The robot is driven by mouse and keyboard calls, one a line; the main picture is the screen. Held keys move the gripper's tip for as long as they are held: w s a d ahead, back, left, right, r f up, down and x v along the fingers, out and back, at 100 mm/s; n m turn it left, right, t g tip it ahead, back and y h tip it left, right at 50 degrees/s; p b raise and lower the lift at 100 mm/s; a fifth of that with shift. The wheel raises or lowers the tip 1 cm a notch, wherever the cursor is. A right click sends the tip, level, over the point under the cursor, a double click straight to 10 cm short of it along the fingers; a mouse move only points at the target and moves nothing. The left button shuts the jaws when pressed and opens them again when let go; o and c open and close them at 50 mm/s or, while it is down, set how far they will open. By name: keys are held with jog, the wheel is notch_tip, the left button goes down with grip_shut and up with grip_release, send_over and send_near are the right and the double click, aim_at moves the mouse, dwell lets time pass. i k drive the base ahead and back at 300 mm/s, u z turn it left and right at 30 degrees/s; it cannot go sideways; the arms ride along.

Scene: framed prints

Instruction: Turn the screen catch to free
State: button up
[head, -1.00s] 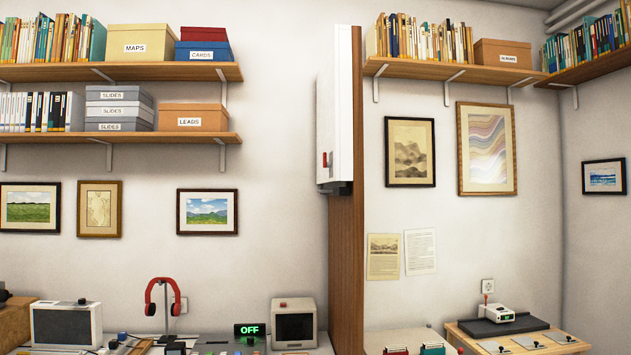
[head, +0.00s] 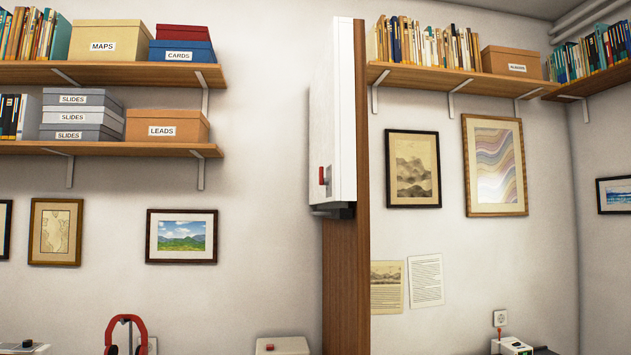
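A tall white panel or case (head: 343,110) is mounted high on a wooden upright (head: 346,270), seen nearly edge-on. A small red piece (head: 322,176) on a metal plate sits low on its left face; it looks like the catch, standing upright, but I cannot read any marking by it. A dark bracket (head: 335,211) is under the case. My gripper is not in view.
Shelves with boxes (head: 165,125) and books (head: 425,42) stick out on both sides of the upright. Framed prints (head: 182,236) hang on the wall. Red headphones (head: 125,335) and a pale device (head: 282,346) show at the bottom edge.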

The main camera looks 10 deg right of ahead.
aim_at(322, 180)
jog(key=k, duration=0.6)
jog(key=u, duration=0.35)
jog(key=i, duration=1)
jog(key=u, duration=0.95)
jog(key=i, duration=0.95)
jog(key=u, duration=0.4)
